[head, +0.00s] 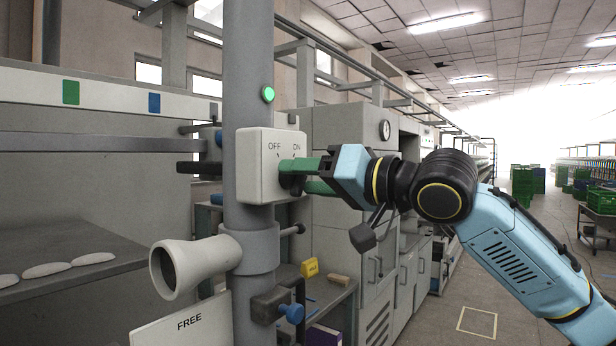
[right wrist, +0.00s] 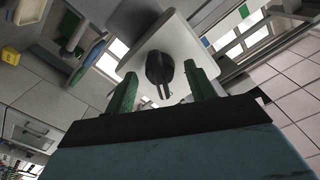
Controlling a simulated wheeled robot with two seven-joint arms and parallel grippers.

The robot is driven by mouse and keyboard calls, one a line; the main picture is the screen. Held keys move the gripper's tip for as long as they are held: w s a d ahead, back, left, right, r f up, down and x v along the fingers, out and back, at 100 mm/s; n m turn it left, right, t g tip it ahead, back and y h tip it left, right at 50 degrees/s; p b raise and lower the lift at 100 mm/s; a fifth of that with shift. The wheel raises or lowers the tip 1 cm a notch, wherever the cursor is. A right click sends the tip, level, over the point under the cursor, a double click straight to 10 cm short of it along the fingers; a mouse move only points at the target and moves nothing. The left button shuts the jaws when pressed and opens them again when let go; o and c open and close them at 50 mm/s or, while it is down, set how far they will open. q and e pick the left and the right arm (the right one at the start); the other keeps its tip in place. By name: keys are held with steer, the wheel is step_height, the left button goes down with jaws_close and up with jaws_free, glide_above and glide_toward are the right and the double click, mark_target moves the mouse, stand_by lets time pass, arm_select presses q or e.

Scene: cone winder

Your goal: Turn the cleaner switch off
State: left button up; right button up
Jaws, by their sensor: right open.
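The cleaner switch is a pale box (head: 256,178) on a grey vertical column, with OFF printed at left and ON at right. My right gripper (head: 291,172) reaches in from the right, at the box's front face. It is open. In the right wrist view its green fingers (right wrist: 161,80) stand on either side of the knob, with gaps visible. I cannot tell which label the knob points to. My left gripper is not in view.
A green lamp (head: 268,95) glows on the column (head: 249,60) above the box. A blue knob (head: 291,313) sticks out lower down. Grey cabinets (head: 350,140) stand behind; the aisle at right is open.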

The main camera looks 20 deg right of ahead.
steer(key=c, duration=1)
arm_select(q)
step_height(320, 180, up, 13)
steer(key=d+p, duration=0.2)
steer(key=p, duration=1.1)
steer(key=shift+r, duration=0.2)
arm_select(e)
steer(key=shift+w+r+n, duration=0.1)
steer(key=shift+r+n, duration=0.05)
steer(key=shift+n, duration=5.85)
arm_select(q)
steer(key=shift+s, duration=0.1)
arm_select(e)
steer(key=o, duration=1)
